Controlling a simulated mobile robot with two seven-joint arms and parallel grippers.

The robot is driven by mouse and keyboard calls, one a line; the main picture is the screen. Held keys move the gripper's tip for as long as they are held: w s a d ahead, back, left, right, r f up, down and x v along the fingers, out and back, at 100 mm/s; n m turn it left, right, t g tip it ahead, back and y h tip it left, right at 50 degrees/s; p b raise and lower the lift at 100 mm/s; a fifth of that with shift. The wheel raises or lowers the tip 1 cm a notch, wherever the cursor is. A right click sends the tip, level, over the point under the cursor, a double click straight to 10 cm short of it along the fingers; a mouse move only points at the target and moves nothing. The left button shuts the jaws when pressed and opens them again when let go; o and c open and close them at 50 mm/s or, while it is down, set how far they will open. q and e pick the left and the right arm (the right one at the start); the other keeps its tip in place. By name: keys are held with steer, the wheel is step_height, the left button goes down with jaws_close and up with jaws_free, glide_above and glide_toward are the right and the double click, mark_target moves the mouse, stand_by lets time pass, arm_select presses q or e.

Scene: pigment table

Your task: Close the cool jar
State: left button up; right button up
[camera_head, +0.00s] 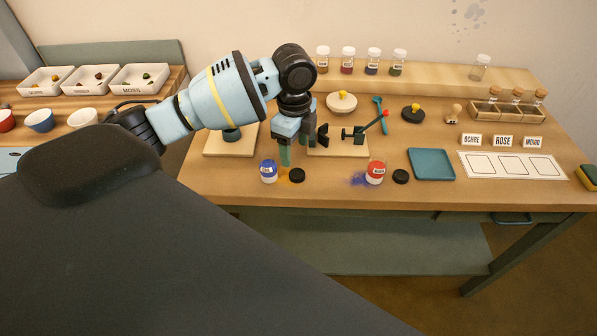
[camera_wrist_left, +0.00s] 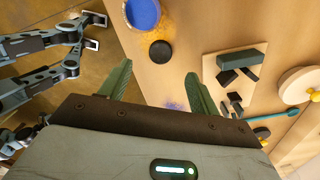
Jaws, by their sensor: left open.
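In the head view a blue jar (camera_head: 268,172) with a white label stands upright near the table's front edge. It also shows in the left wrist view (camera_wrist_left: 143,14), without a lid and with blue inside. A black round lid (camera_head: 297,175) lies flat just right of it, also in the wrist view (camera_wrist_left: 160,51). A red jar (camera_head: 375,173) stands further right with another black lid (camera_head: 401,176) beside it. The label words are too small to read. My left gripper (camera_head: 297,150) is open and empty, pointing down above the table behind the first lid.
Orange powder lies by the blue jar and blue powder (camera_head: 357,180) by the red jar. A board with a clamp-like fixture (camera_head: 352,135) stands behind the jars. A teal tray (camera_head: 431,165) and a white card (camera_head: 512,166) lie to the right.

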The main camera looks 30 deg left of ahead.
mark_target(296, 173)
arm_select(q)
steer(key=shift+f, duration=1.3)
steer(key=shift+f, duration=0.1)
step_height(296, 173, down, 5)
steer(key=shift+w+d, duration=0.1)
steer(key=shift+c, duration=0.2)
steer(key=c, duration=1)
